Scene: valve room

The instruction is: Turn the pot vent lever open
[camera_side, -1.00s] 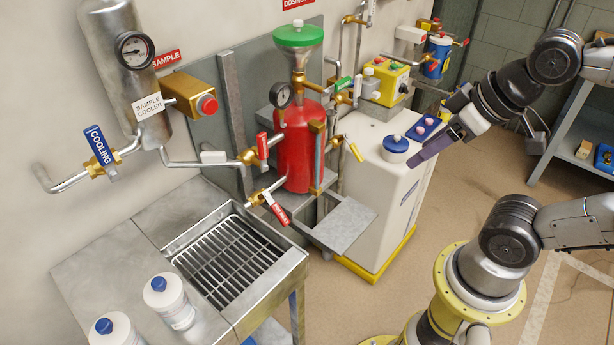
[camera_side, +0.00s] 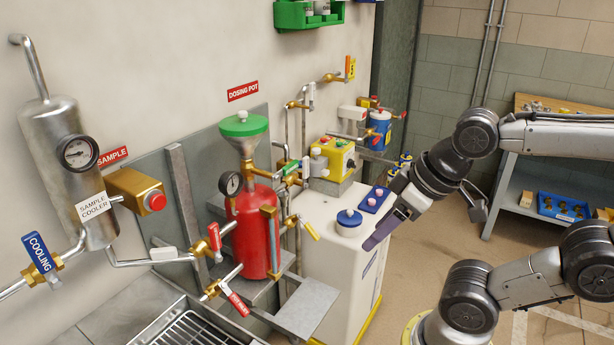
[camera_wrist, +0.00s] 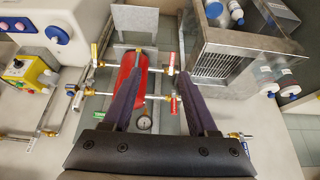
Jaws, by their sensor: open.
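The red dosing pot (camera_side: 257,232) stands upright with a green funnel (camera_side: 243,124) above it. Several small levers surround it: a yellow lever (camera_side: 312,230) and a green-handled lever (camera_side: 291,169) on its right, a red lever (camera_side: 214,237) on its left, and a red labelled lever (camera_side: 238,304) low in front. I cannot read which is the vent. My gripper (camera_side: 372,243) is to the right of the pot, apart from the levers. In the wrist view my gripper (camera_wrist: 157,67) is open and empty, with the red pot (camera_wrist: 125,80) partly hidden behind its left finger.
A white cabinet (camera_side: 325,262) with a blue cap (camera_side: 349,218) stands below my gripper. A sample cooler (camera_side: 65,150) is on the left wall, above the grated sink (camera_side: 190,328). A grey shelf (camera_side: 300,305) juts out in front of the pot. Open floor lies right.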

